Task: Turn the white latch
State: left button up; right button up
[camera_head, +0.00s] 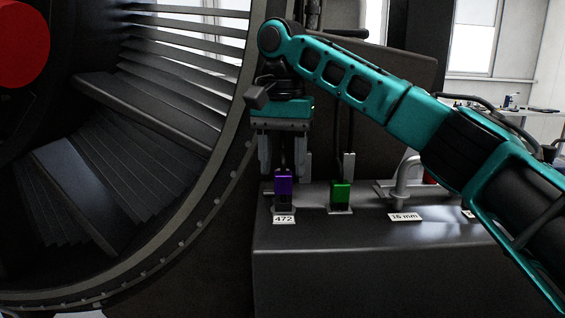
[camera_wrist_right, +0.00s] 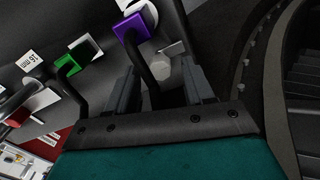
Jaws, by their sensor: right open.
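No part is plainly marked as the white latch. The closest match is a pale grey-white bent handle (camera_head: 408,175) on the dark ledge, right of the green block; my right arm partly covers the area beside it. My right gripper (camera_head: 284,160) points down above the purple block (camera_head: 284,186), with its two fingers apart. My left gripper is out of view.
A green block (camera_head: 341,194) stands on the ledge (camera_head: 340,238) right of the purple one. Labels read "472" (camera_head: 284,220) and "16 mm" (camera_head: 405,217). The large turbofan rim (camera_head: 215,195) stands close on the left. The ledge's front is clear.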

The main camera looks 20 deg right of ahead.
jog(key=shift+f, duration=0.3)
jog(key=shift+c, duration=0.2)
grip_shut()
jog(key=shift+n, duration=2.3)
jog(key=shift+o, duration=0.2)
grip_release()
notch_tip(320, 180, up, 13)
